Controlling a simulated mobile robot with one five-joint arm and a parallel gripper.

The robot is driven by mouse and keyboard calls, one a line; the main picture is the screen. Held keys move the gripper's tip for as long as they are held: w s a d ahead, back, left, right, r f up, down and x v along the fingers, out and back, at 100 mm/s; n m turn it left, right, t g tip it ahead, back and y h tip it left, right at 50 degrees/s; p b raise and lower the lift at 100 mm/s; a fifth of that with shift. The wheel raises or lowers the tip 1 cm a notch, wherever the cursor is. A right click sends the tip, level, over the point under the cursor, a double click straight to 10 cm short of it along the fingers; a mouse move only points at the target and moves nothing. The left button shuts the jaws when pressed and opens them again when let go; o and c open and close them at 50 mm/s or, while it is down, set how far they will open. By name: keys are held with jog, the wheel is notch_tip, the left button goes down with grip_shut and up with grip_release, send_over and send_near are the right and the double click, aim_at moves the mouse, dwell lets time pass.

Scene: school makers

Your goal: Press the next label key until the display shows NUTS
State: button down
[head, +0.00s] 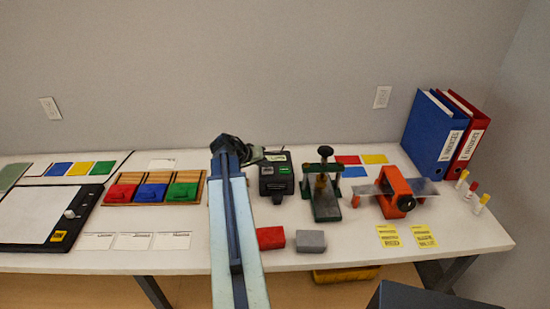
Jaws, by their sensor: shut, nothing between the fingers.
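A dark label machine (276,186) stands on the white table near the middle, just right of my arm. A pale strip with small marks lies along its back edge; I cannot read it or tell whether it is the display. Small keys show on its top, one of them green. My gripper (259,156) is at the machine's back left corner, partly behind the end of my arm. Its fingers look shut and empty. I cannot tell whether it touches the machine.
Right of the machine stand a green press (325,188) and an orange device (396,191). A red block (270,238) and a grey block (310,241) lie in front. A wooden tray (152,204) with coloured pieces is left of my arm. The wall is close behind.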

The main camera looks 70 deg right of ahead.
aim_at(266, 171)
dwell(0.3)
jog(key=shift+s+f+b, duration=0.1)
jog(key=shift+f+b, duration=0.35)
dwell(0.4)
jog(key=shift+r+p, duration=0.5)
notch_tip(266, 171, up, 6)
jog(key=p, duration=0.6)
dwell(0.5)
